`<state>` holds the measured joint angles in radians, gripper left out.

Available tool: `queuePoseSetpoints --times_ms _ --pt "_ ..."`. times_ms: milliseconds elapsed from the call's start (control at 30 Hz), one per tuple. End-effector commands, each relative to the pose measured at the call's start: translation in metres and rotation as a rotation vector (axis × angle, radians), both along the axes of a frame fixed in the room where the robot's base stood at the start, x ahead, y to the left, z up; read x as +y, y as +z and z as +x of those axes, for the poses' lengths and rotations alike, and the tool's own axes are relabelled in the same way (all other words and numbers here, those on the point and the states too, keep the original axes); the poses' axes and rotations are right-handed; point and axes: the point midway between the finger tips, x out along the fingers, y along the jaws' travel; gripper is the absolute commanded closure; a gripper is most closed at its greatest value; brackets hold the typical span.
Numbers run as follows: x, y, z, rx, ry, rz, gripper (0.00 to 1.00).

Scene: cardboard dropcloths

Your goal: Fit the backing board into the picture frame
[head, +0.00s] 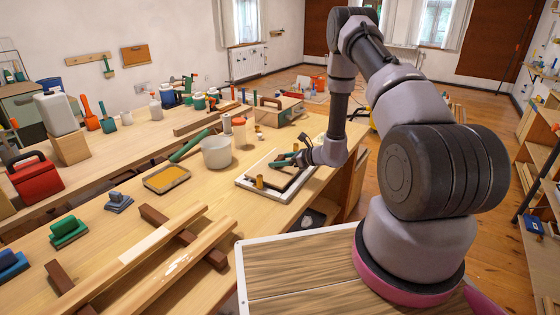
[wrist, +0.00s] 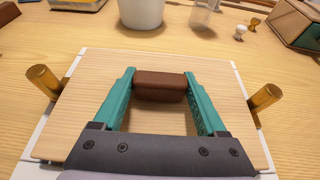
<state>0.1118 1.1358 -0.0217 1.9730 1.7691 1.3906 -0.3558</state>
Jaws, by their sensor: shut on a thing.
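The backing board (wrist: 75,110) is pale wood with a brown block handle (wrist: 160,86) on top. My gripper (wrist: 160,90) has teal fingers shut on the two ends of that handle; it also shows in the head view (head: 288,159). The white picture frame (head: 247,186) lies on the workbench. Its white rim shows past the board's edges in the wrist view (wrist: 245,88). Brass posts stand at the left (wrist: 43,82) and right (wrist: 264,97) of the board. My gripper hides the near middle of the board. I cannot tell whether the board is seated or just above the frame.
A white bucket (head: 216,153) and a yellow tray (head: 166,178) stand on the workbench near the frame. A clear cup (wrist: 205,14) and small knobs (wrist: 240,33) lie beyond it. Wooden bars (head: 150,250) cross in the foreground.

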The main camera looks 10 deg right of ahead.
Motion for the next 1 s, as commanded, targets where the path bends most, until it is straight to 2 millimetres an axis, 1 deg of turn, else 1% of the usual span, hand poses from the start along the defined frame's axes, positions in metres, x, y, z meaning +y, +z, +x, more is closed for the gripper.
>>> queuePoseSetpoints --times_ms 967,1000 --pt "0.000 -0.025 0.000 0.001 0.000 0.001 0.94" --pt "0.000 -0.025 0.000 0.000 0.000 0.000 0.18"
